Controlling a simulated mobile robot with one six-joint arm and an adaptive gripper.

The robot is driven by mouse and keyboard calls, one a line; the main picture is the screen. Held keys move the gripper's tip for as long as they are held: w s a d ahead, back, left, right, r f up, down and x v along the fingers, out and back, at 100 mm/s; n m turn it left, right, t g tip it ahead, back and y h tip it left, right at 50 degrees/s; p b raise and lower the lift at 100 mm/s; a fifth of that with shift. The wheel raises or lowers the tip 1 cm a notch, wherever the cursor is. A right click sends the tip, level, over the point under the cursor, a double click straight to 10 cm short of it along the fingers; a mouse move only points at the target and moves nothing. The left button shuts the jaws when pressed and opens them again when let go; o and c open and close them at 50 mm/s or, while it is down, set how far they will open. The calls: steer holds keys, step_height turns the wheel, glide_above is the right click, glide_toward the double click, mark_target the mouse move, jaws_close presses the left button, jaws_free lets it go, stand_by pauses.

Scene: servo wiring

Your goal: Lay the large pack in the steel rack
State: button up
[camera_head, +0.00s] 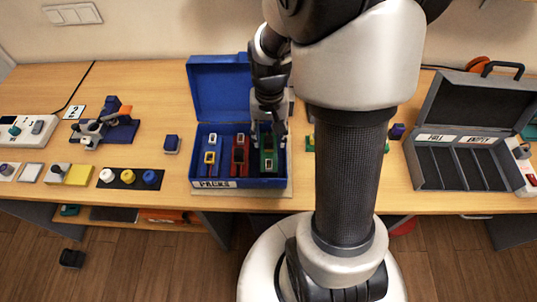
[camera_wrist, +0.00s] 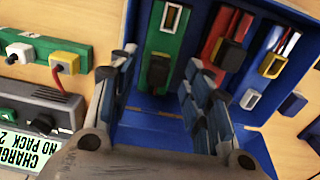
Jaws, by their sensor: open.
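The blue box (camera_head: 255,184) labelled PACKS stands open on the bench with its lid up. It holds a blue, a red and a green pack side by side. The green pack (camera_head: 268,160), the largest-looking, lies in the right-hand bay; in the wrist view it (camera_wrist: 165,48) has a dark block and a pale window on top. My gripper (camera_head: 270,127) is over this bay from above, open. In the wrist view, its fingers (camera_wrist: 158,75) stand apart, either side of the green pack's line; contact cannot be told. A grey open case (camera_head: 413,165) labelled FULL and EMPTY, possibly the steel rack, stands at the right.
The red pack (camera_head: 239,158) and blue pack (camera_head: 211,150) lie left of the green one. A charger (camera_wrist: 35,120) and a green socket strip (camera_wrist: 38,53) with plugs show in the wrist view. Buttons and a small device (camera_head: 105,128) occupy the left bench. My column hides the bench middle.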

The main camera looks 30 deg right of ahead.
mark_target(269, 143)
step_height(269, 143, down, 5)
steer(key=shift+f+b, duration=0.15)
steer(key=shift+b, duration=1.05)
jaws_close()
